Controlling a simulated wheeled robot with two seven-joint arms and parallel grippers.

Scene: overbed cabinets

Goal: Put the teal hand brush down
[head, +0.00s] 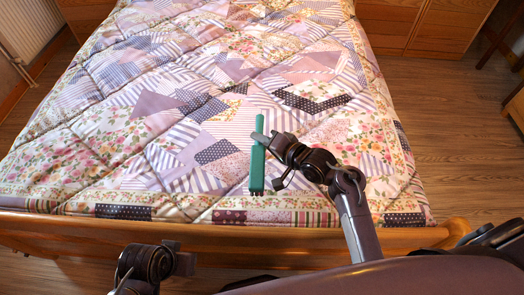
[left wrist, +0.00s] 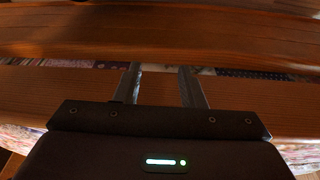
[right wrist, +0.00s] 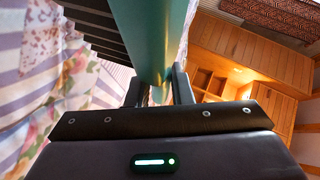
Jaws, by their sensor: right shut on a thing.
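The teal hand brush (head: 257,166) is a long narrow bar seen over the near part of the quilted bed (head: 150,120). My right gripper (head: 264,139) is shut on it toward its upper half in the head view. In the right wrist view the brush (right wrist: 148,35) runs up from between the fingers (right wrist: 156,88), with a row of dark bristles on its left side. I cannot tell if the brush touches the quilt. My left gripper (left wrist: 160,72) is open and empty, its fingers apart in front of the wooden footboard (head: 330,238).
The footboard runs across between my body and the bed. The quilt around the brush is clear. Wooden cabinets (head: 430,22) stand at the far end. A radiator (head: 30,25) is at the far left, with wooden floor (head: 450,130) to the right.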

